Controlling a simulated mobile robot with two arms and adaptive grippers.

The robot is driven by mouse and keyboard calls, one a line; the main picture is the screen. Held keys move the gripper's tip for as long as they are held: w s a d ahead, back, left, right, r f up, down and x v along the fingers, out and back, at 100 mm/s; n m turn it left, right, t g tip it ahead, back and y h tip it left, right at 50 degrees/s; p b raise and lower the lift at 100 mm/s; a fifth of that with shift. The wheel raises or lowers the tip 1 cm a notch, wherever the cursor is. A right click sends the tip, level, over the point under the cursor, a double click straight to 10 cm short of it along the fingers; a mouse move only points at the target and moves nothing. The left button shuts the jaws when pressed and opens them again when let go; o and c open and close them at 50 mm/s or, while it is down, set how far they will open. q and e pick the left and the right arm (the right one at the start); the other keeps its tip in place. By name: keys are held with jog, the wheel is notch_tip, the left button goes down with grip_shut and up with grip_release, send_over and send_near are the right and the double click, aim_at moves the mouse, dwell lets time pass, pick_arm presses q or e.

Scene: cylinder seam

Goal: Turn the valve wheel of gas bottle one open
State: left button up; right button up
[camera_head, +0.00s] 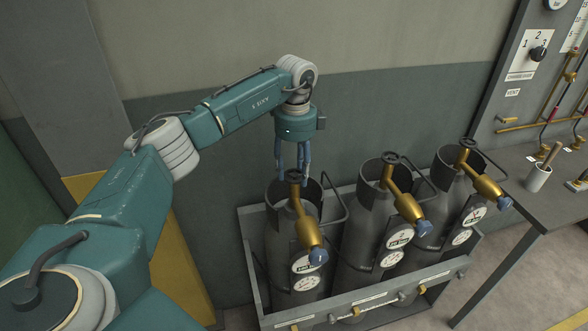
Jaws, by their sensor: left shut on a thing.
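Three dark grey gas bottles stand in a row in a grey rack. The leftmost bottle (280,242) has a dark valve wheel (295,176) on top, a brass valve body (306,227) with a blue end, and two round gauges. The number on its label is too small to read. My left gripper (293,170) comes down from above with its fingers shut on that wheel. The fingers partly hide the wheel, so how far it is turned cannot be told. My right gripper is not in view.
The middle bottle (363,240) and the right bottle (447,205) stand close by, each with its own valve and collar. The grey rack (246,240) has a low front rail. A workbench (545,208) with a cup and a gauge panel (500,95) are at the right.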

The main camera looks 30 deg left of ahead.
aim_at(299, 175)
pick_arm(q)
jog(key=shift+d+f+n, duration=0.1)
jog(key=shift+d+n, duration=0.2)
jog(key=shift+n, duration=0.7)
jog(key=o, duration=0.9)
jog(key=shift+w, duration=0.1)
jog(key=shift+c, duration=0.2)
jog(key=shift+o, duration=1.3)
jog(key=shift+w+d, duration=0.15)
jog(key=shift+r, duration=0.3)
notch_tip(299, 175, up, 12)
jog(key=shift+f, duration=0.2)
